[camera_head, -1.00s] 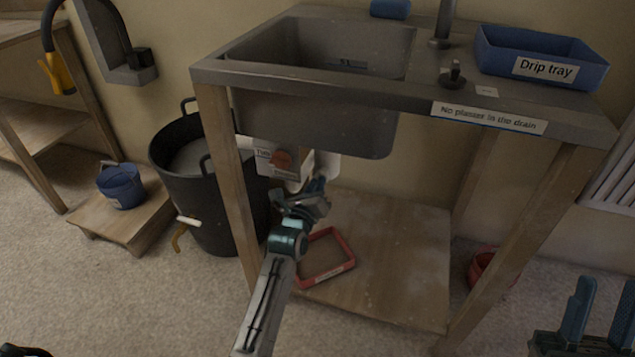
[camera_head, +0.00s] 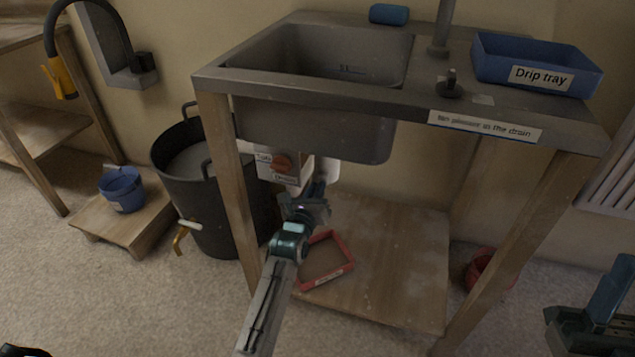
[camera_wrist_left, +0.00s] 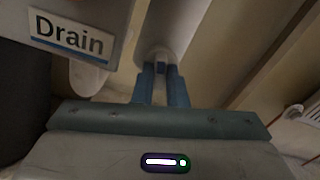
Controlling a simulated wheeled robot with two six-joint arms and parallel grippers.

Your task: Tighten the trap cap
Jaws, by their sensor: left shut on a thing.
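The pale trap (camera_head: 328,172) hangs under the sink, and its lower part is partly hidden by my left gripper. In the left wrist view the rounded trap body (camera_wrist_left: 172,28) is straight ahead of the fingers. My left gripper (camera_head: 318,187) points up at its underside. Most of the cap is hidden. My right gripper (camera_head: 608,300) is at the lower right edge, cut off by the frame, away from the trap.
A box with a reddish knob (camera_head: 287,162) and a drain label (camera_wrist_left: 68,35) is close left of the trap. The sink bench (camera_head: 405,92) stands overhead, its legs on both sides. A red-rimmed tray (camera_head: 345,246) lies on the lower shelf (camera_head: 400,270). A black bucket (camera_head: 215,215) stands left.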

